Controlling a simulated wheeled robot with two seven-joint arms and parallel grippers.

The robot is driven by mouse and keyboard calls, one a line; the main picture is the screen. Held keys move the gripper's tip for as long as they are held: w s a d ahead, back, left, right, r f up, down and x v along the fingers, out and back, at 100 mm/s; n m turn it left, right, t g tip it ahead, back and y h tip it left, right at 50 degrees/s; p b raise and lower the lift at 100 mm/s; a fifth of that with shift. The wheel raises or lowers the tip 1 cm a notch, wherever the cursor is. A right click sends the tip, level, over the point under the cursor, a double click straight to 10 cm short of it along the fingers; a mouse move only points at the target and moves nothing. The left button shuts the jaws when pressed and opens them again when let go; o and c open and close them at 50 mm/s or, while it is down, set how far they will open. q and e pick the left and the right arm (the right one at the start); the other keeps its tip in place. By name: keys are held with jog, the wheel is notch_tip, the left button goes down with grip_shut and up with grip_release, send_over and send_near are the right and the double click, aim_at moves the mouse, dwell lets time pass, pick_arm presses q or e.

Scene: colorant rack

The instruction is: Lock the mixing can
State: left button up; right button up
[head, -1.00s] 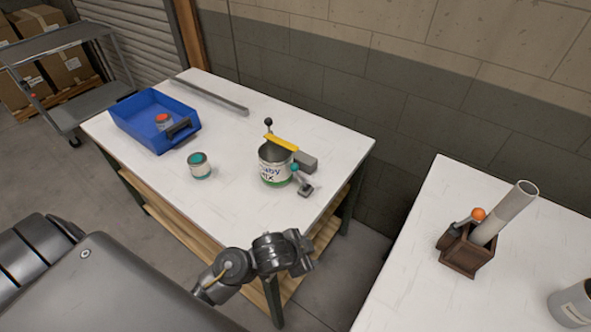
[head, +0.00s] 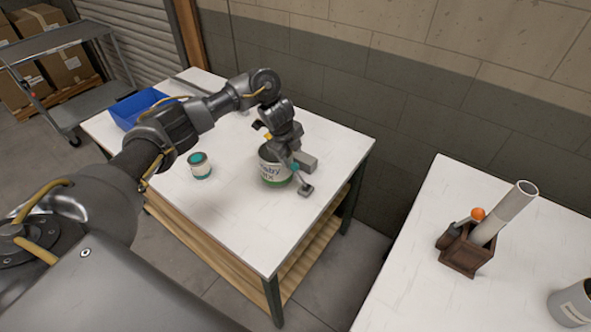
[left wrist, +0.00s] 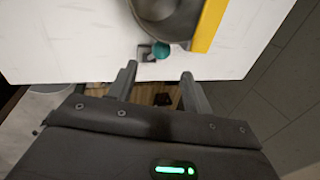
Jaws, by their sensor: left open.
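The mixing can (head: 273,172), grey with a white label and green base band, stands on the white table. A yellow bar (head: 267,136) on it is mostly covered by my arm in the head view; it shows clearly in the left wrist view (left wrist: 209,25). A teal knob (head: 294,167) sits at the can's right side, also in the left wrist view (left wrist: 161,50). My left gripper (head: 284,143) is over the can; in the left wrist view its spread fingers (left wrist: 158,78) are empty, with the knob ahead of them. My right gripper is out of view.
A blue bin (head: 135,108) at the back left is partly behind my arm. A grey block (head: 307,160) juts out right of the can. A second table (head: 420,262) holds a wooden holder (head: 466,250).

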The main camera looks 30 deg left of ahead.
aim_at(295, 169)
pick_arm(q)
jog(key=x, duration=0.4)
jog(key=b+x, duration=0.1)
jog(key=x, duration=0.3)
jog(key=shift+w+a+f, duration=0.15)
jog(key=shift+a+f, duration=0.1)
jog(key=shift+f, duration=0.15)
jog(key=shift+w+f, duration=0.2)
jog(key=shift+f, duration=0.5)
jog(key=shift+c, duration=0.3)
grip_shut()
jog(key=shift+d, duration=0.15)
